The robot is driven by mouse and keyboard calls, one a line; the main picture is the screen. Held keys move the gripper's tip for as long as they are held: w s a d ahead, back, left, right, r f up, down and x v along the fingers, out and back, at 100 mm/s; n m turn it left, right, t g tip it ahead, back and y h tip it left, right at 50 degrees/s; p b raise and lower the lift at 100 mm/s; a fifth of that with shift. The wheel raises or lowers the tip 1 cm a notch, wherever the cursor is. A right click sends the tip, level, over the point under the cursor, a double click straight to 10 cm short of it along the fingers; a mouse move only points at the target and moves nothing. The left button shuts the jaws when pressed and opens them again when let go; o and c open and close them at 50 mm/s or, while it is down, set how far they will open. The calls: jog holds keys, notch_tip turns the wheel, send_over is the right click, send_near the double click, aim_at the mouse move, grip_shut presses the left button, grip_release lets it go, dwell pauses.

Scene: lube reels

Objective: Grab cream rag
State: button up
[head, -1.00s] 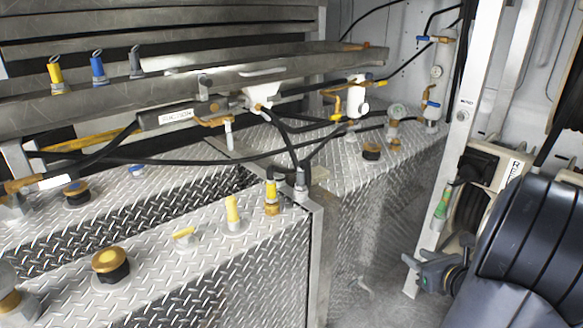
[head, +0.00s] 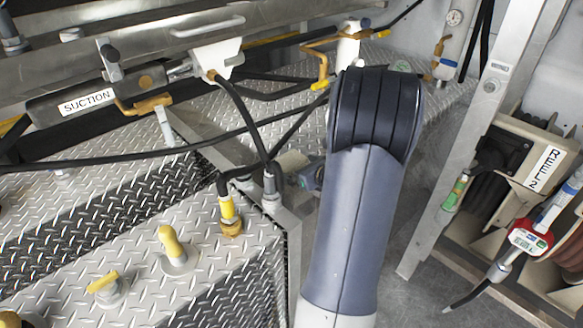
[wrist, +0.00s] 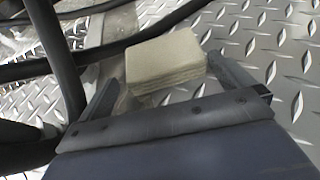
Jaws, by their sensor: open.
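The cream rag (wrist: 166,58) is a folded, layered pad lying on the diamond-plate surface in the wrist view. A small part of the cream rag (head: 291,161) shows in the head view, behind the black hoses and left of my arm. My gripper (wrist: 162,72) is open, with one finger near each side of the rag's near part. I cannot tell whether the fingers touch it. In the head view my gripper (head: 309,177) is mostly hidden behind my arm.
Black hoses (head: 250,130) run close to the rag's left side. A yellow-capped fitting (head: 228,212) stands on the front tank top. A metal post (head: 470,140) and a reel labelled REEL 2 (head: 530,160) are at the right. Diamond plate (wrist: 270,45) right of the rag is bare.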

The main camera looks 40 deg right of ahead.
aim_at(295, 166)
jog(key=x, duration=0.3)
jog(key=shift+w+f, duration=0.15)
jog(key=c, duration=0.7)
